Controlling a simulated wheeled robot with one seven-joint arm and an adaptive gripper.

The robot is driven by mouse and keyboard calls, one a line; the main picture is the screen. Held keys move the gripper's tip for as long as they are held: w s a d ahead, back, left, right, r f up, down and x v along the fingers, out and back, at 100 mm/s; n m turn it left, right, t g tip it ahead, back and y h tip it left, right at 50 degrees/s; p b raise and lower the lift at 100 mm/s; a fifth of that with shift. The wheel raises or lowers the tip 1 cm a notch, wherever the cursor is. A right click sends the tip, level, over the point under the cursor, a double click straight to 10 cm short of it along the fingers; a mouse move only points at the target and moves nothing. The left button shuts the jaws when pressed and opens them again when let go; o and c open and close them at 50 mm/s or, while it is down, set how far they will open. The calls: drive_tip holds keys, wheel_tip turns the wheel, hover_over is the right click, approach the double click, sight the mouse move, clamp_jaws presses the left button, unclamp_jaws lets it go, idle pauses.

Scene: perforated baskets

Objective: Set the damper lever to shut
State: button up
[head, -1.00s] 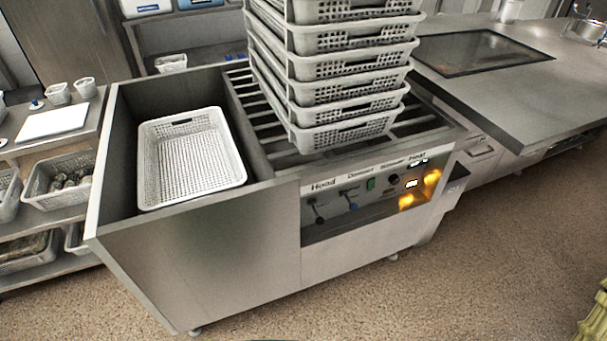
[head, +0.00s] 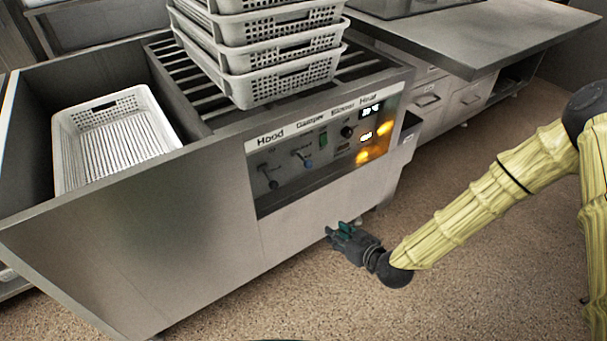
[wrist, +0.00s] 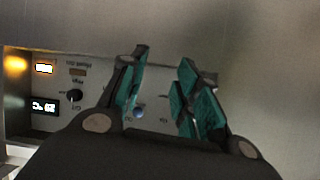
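The damper lever (head: 303,160) is a small lever with a blue knob under the "Damper" label on the machine's front control panel. In the wrist view the panel shows turned about, and a blue knob (wrist: 139,113) shows between my fingers, farther off. My gripper (head: 343,233) is low in front of the machine, below and right of the panel, apart from the lever. Its green-padded fingers (wrist: 163,82) are spread with nothing between them. The lever's exact angle is too small to tell.
The panel also has a hood lever (head: 268,178) at left, a green switch (head: 323,140), a black knob (head: 347,131) and lit displays. Stacked white perforated baskets (head: 280,80) stand on the machine's slatted top. Another basket (head: 115,135) sits in the left bay. The floor in front is clear.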

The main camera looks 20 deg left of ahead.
sight(304, 159)
drive_tip(key=w+a+r+n+t+y+b, duration=0.3)
drive_tip(key=w+a+r+n+y+b, duration=0.15)
drive_tip(key=w+a+r, duration=0.5)
drive_tip(key=shift+m, duration=0.25)
drive_tip(key=x, duration=0.3)
drive_tip(key=w+d+b+x, duration=0.1)
drive_tip(key=x, duration=0.6)
drive_tip(key=shift+w+d+r+b, duration=0.1)
drive_tip(key=shift+w+d+b, duration=0.05)
drive_tip(key=shift+w+b, duration=0.25)
clamp_jaws()
